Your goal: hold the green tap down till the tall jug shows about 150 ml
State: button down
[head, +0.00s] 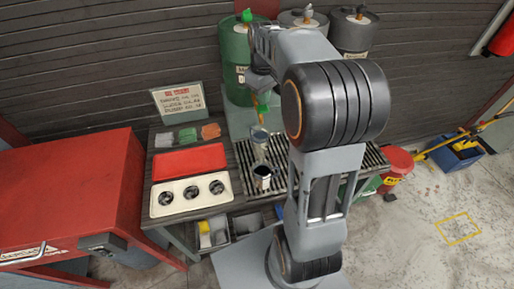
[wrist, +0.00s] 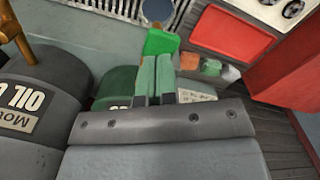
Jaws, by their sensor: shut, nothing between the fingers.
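The green drum (head: 236,50) stands at the back of the bench, with the green tap (head: 264,104) low on its front. In the wrist view the green tap (wrist: 160,42) is a bright green paddle just beyond my fingertips. My gripper (wrist: 154,57) is shut and empty, its tips at or very near the paddle; I cannot tell if they touch. The tall jug (head: 259,137) stands below the tap on the slatted grate. Its round top (wrist: 157,10) shows at the upper edge of the wrist view. Its level and marks are too small to read.
A dark cup (head: 262,172) stands in front of the jug. Two grey drums (head: 353,32) stand to the right. A red tray (head: 189,160) and a white tray with three round holes (head: 190,194) lie left. My arm hides part of the grate (head: 372,160).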

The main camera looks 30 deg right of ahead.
aim_at(262, 107)
jog(key=shift+f, duration=0.2)
jog(key=shift+f+b, duration=0.95)
jog(key=shift+f, duration=0.4)
dwell(4.2)
dwell(0.8)
notch_tip(262, 107, up, 7)
jog(key=p, duration=0.6)
jog(key=shift+r, duration=0.1)
